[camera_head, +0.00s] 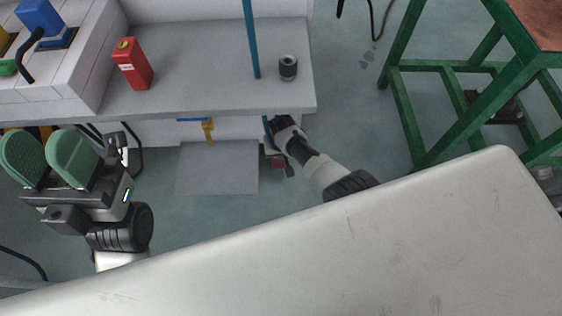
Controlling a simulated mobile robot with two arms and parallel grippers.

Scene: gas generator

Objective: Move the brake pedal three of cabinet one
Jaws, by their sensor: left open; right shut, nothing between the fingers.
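The grey cabinet (200,95) with a flat worktop fills the upper left. Under its front edge is a yellow lever-like part (208,131) beside a short blue bar. A small red block with a dark part (279,163) sits low near the cabinet's right end. I cannot tell which of these, if any, is brake pedal three. My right gripper (273,126) is shut and empty at the right end of the worktop's front edge, its tips partly hidden. My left gripper (46,158), with green pads, is open and empty at the left, in front of the cabinet.
A red box (132,64) and a small grey cylinder (288,67) stand on the worktop. A blue pole (251,38) rises near its right end. A grey plate (217,168) lies below the cabinet front. A green frame (440,115) stands at right; floor between is clear.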

